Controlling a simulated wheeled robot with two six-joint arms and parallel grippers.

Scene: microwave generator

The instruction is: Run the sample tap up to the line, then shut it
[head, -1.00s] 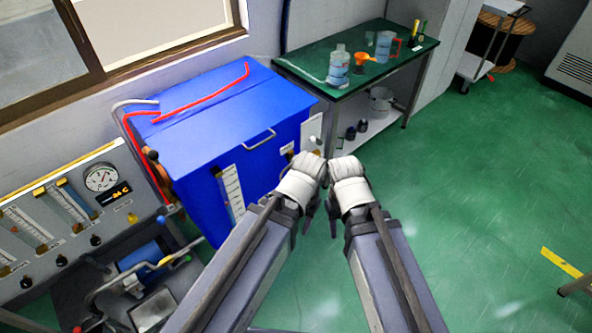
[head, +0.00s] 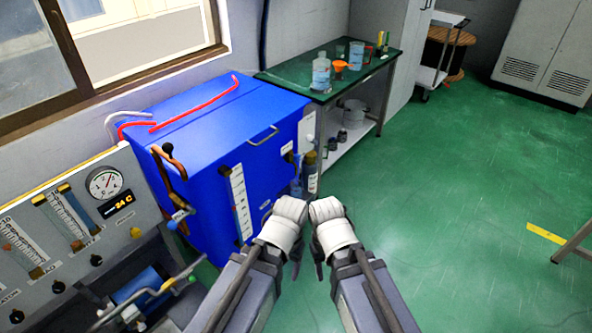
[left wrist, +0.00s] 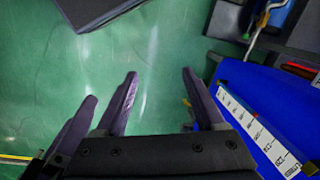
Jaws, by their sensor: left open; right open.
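A small blue-handled valve (head: 180,214) sticks out at the lower left of the blue tank (head: 205,155). Near the tank's right front edge, a small blue fitting (head: 297,187) sits beside a dark cylinder with a pale label (head: 311,178); I cannot tell which of these is the sample tap. A white scale strip (head: 240,202) runs down the tank front and shows in the left wrist view (left wrist: 255,132). My left gripper (left wrist: 158,75) is open and empty over the floor. My right gripper (head: 320,268) is open, close beside the left, apart from the tank.
A green-topped table (head: 300,77) behind the tank holds a clear bottle (head: 321,75), an orange funnel (head: 340,67) and a beaker (head: 356,54). A gauge panel (head: 45,240) stands at the left.

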